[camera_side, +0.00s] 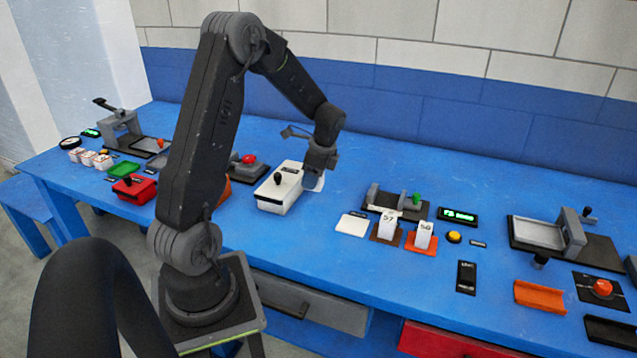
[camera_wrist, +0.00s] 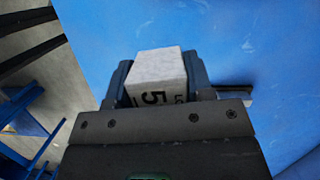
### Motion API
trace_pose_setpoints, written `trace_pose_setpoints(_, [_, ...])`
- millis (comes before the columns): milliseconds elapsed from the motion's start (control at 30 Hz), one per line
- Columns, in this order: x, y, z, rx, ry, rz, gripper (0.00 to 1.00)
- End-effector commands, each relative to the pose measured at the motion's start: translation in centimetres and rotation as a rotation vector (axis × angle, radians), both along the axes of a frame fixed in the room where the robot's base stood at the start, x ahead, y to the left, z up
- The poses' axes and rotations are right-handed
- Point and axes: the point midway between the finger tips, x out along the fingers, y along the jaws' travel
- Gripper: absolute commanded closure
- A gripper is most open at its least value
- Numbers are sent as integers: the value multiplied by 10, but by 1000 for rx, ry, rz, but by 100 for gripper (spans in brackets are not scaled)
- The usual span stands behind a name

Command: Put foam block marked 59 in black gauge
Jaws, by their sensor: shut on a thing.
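My gripper (camera_side: 318,172) is shut on a white foam block (camera_wrist: 158,68), held above the table in the middle of the side view. In the wrist view a large "5" shows on the block; the rest of its number is hidden by the gripper. Two other white blocks, marked 57 (camera_side: 388,224) and 58 (camera_side: 424,235), stand upright on small brown and orange holders. Several grey gauge-like devices stand on the table: one at the right (camera_side: 545,232), one in the middle (camera_side: 385,198) and one at the far left (camera_side: 120,130). I cannot tell which is the black gauge.
A white box with a black knob (camera_side: 280,192) stands close below and left of my gripper. A white pad (camera_side: 352,224), a yellow button (camera_side: 454,237) and a green-lit display (camera_side: 458,216) lie to the right. An orange tray (camera_side: 540,297) and a red button (camera_side: 602,288) are at the front right.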

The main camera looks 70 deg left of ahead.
Motion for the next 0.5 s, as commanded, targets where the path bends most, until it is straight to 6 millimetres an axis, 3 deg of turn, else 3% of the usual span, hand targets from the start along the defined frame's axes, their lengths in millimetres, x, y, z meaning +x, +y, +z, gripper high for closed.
trace_pose_setpoints(500, [94, 2, -5, -3, 1, 1158, 76])
